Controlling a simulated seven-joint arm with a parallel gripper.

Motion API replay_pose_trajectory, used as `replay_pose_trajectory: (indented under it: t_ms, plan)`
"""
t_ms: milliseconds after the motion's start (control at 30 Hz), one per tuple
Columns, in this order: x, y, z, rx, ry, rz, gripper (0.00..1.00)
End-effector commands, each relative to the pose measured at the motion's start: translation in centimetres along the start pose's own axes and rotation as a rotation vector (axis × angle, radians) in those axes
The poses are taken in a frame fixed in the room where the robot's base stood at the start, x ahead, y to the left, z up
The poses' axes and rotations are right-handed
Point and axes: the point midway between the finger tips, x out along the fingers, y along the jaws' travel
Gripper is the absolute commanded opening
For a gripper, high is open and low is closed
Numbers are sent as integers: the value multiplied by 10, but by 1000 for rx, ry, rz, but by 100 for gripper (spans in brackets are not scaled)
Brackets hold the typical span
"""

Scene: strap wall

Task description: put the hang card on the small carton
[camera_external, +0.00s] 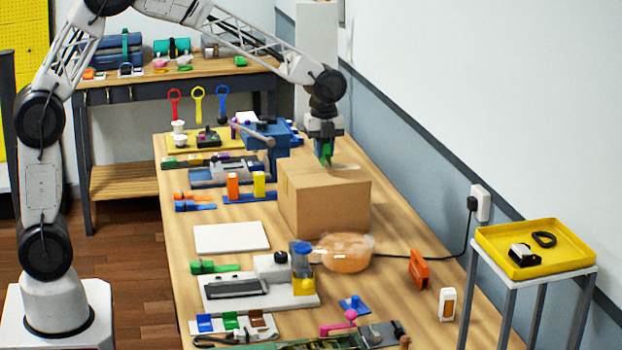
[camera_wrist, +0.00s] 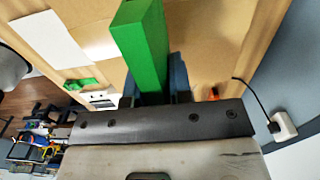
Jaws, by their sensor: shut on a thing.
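The brown cardboard carton (camera_external: 340,215) stands closed on the table near the wall. My gripper (camera_external: 326,150) points down over the back part of its top and is shut on a green piece (camera_external: 326,157), which I take to be the hang card. In the wrist view the green piece (camera_wrist: 140,45) is a long bar between the dark fingers of my gripper (camera_wrist: 155,88). A faint pale patch shows beside its lower end in the external view. I cannot tell whether the piece touches the carton top. The tan carton top (camera_wrist: 215,45) lies beyond it.
A blue vise (camera_external: 268,135) stands just left of my gripper. A clear bowl with orange contents (camera_external: 344,252) sits in front of the carton, near a black cable and an orange block (camera_external: 419,269). A white pad (camera_external: 231,237) lies to the left. The wall is close on the right.

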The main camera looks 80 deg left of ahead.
Motion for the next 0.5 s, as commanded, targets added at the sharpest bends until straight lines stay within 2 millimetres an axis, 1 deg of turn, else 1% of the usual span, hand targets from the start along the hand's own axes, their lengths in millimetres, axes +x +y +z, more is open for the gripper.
replay_pose_trajectory:
  t_ms: [100, 200, 500]
  plan:
    - [13, 0, 0, 0, 0, 1, 0]
    - [20, 0, 0, 0, 0, 0, 0]
    - [22, 0, 0, 0, 0, -1, 0]
